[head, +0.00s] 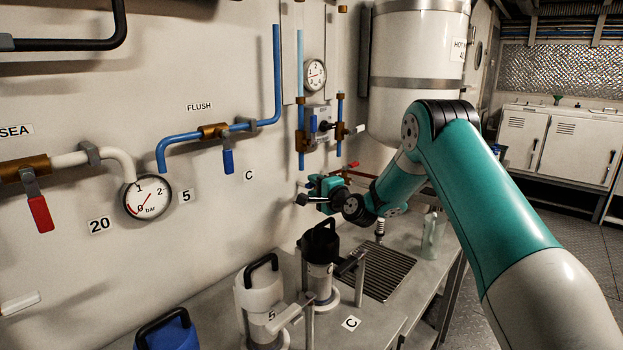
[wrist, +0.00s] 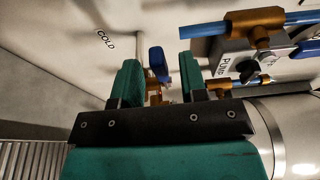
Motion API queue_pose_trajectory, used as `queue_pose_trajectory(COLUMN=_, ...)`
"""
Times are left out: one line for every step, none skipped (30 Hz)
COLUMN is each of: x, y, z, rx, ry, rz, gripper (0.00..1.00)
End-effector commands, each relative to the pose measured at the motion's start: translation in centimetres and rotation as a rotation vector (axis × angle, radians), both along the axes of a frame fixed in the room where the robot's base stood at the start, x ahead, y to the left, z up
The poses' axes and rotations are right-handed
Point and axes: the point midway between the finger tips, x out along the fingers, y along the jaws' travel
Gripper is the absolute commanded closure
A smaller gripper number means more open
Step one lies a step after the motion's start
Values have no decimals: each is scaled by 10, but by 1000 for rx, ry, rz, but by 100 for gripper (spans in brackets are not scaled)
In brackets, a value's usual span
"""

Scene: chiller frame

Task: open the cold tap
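The cold tap shows in the wrist view as a blue lever (wrist: 157,60) with a brass body (wrist: 155,97) below it, near a wall label reading COLD (wrist: 106,41). My gripper (wrist: 159,76) is open, its two green fingers spread apart. The lever appears in the gap between the fingers, nearer the right one; I cannot tell whether it is touched. In the head view my gripper (head: 313,192) is close to the wall above the bench, and the cold tap is mostly hidden there.
A pump box (wrist: 237,62) with brass and blue pipework is right of my gripper in the wrist view. A red lever (head: 349,166) shows just beyond my gripper. A white tank (head: 410,70) hangs behind.

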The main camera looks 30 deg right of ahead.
Motion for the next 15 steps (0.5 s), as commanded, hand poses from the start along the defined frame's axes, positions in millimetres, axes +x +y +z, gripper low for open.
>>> queue_pose_trajectory(x=7, y=2, z=1, rx=-1, ry=0, rz=2, gripper=61)
queue_pose_trajectory(x=10, y=2, z=1, rx=-1, ry=0, rz=2, gripper=61)
queue_pose_trajectory(x=13, y=2, z=1, rx=-1, ry=-1, rz=1, gripper=61)
queue_pose_trajectory(x=15, y=2, z=1, rx=-1, ry=-1, rz=1, gripper=61)
queue_pose_trajectory(x=17, y=2, z=0, rx=0, ry=0, rz=0, gripper=61)
queue_pose_trajectory(x=18, y=2, z=0, rx=0, ry=0, rz=0, gripper=61)
queue_pose_trajectory(x=19, y=3, z=0, rx=0, ry=0, rz=0, gripper=61)
queue_pose_trajectory(x=20, y=3, z=0, rx=0, ry=0, rz=0, gripper=61)
queue_pose_trajectory(x=20, y=3, z=0, rx=0, ry=0, rz=0, gripper=61)
queue_pose_trajectory(x=20, y=3, z=0, rx=0, ry=0, rz=0, gripper=61)
queue_pose_trajectory(x=20, y=3, z=-1, rx=0, ry=0, rz=-1, gripper=61)
queue_pose_trajectory(x=20, y=3, z=-1, rx=0, ry=0, rz=-1, gripper=61)
queue_pose_trajectory(x=20, y=3, z=-1, rx=0, ry=0, rz=-1, gripper=61)
queue_pose_trajectory(x=20, y=3, z=-1, rx=0, ry=0, rz=0, gripper=61)
queue_pose_trajectory(x=20, y=3, z=-1, rx=0, ry=0, rz=0, gripper=61)
